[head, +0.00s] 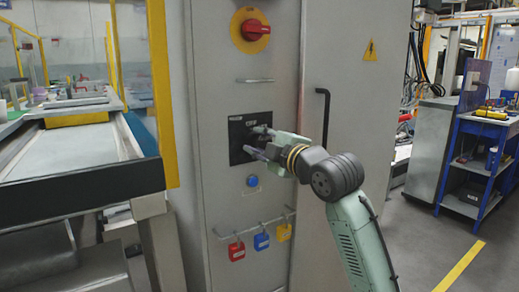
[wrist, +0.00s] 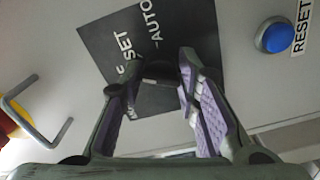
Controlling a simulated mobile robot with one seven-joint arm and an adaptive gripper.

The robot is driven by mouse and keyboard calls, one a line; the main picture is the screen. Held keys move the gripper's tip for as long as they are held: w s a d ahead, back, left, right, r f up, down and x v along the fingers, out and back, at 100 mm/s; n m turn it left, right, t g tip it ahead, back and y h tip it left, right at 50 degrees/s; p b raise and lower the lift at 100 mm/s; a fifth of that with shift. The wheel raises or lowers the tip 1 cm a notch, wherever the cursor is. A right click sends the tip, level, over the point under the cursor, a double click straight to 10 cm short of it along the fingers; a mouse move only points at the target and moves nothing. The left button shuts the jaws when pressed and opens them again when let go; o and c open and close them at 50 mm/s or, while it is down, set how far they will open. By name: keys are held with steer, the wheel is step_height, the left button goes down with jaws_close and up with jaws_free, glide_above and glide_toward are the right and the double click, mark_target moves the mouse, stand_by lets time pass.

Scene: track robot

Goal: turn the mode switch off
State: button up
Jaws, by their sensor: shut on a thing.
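The mode switch is a dark knob (wrist: 160,72) on a black square plate (head: 237,131) on the grey cabinet front. In the wrist view the plate (wrist: 205,30) carries white lettering, with "SET" and "AUTO" readable. My gripper (head: 258,143) reaches the plate from the right in the head view and covers the knob there. In the wrist view my gripper (wrist: 158,78) has its two purple-padded fingers on either side of the knob, shut on it. The knob's exact pointing direction is hidden by the fingers.
A blue button (head: 252,181) marked RESET sits below the plate. Several coloured padlocks hang from a rail (head: 252,226) lower down. A black door handle (head: 324,115) stands close to my arm.

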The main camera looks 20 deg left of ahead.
steer(key=n+b, duration=0.1)
steer(key=n, duration=0.4)
steer(key=shift+b, duration=0.3)
steer(key=shift+n, duration=0.3)
steer(key=o, duration=1.1)
steer(key=v, duration=1.2)
steer(key=shift+s, duration=0.1)
